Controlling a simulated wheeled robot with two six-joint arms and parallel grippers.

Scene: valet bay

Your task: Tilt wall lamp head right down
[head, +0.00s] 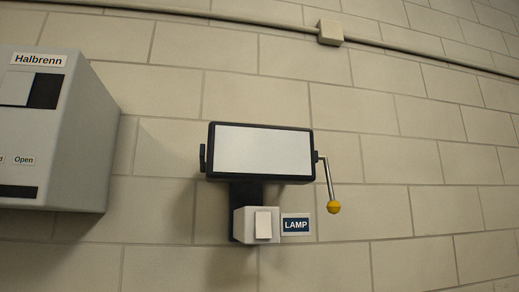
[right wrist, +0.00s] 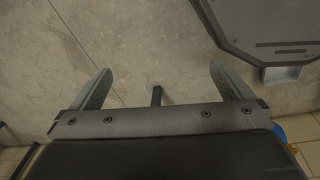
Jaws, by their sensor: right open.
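The wall lamp shows in the head view. Its head (head: 263,150) is a wide black-framed box with a pale, blank front panel, held by a dark bracket (head: 246,195) on the wall. A metal lever (head: 329,180) hangs from the head's right side, ending in a yellow knob (head: 333,207). The lamp head faces out nearly upright. My right gripper (right wrist: 160,66) shows only in the right wrist view, its two fingers spread wide with nothing held between them. The lamp does not show clearly in that view. My left gripper is in neither view.
A white switch box (head: 258,224) and a LAMP label (head: 295,224) sit below the head. A grey Halbrenn cabinet (head: 75,130) stands out at left. A conduit with a junction box (head: 330,32) runs above. In the right wrist view, a grey panel (right wrist: 262,28) fills the upper right.

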